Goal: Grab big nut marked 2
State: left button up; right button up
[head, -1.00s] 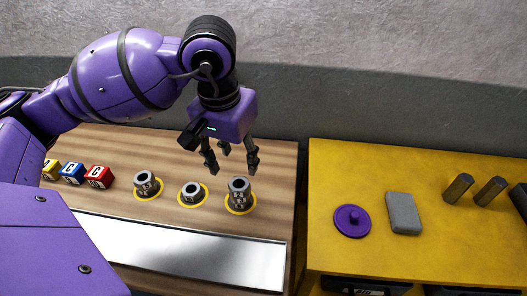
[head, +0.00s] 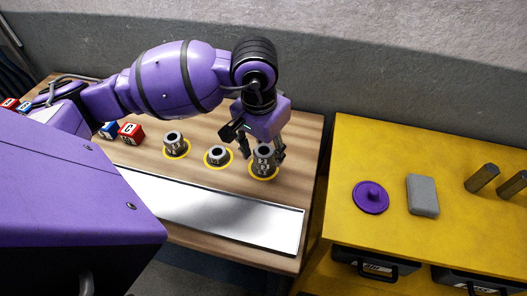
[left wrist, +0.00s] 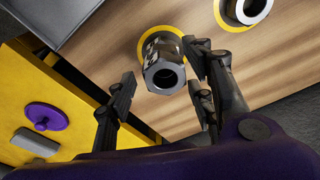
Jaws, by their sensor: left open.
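Three grey hex nuts stand on yellow rings on the wooden table: a left one (head: 175,142), a small middle one (head: 217,157) and a tall right one (head: 264,160). They carry pale marks on their sides, too small to read for certain, so I cannot tell which is marked 2. My left gripper (head: 263,153) is open, pointing down at the tall right nut, with fingers on either side of it. In the left wrist view the tall nut (left wrist: 151,50) stands between the open fingers (left wrist: 165,88), with no clear contact. My right gripper is not in view.
A silver metal strip (head: 220,212) runs along the table front. Lettered cubes (head: 130,133) stand at left. Across a gap, a yellow bench (head: 370,150) holds a purple knobbed disc (head: 371,197), a grey block (head: 422,195) and dark hex bars (head: 482,178). A grey wall stands behind.

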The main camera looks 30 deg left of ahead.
pick_arm(q)
grip_shut()
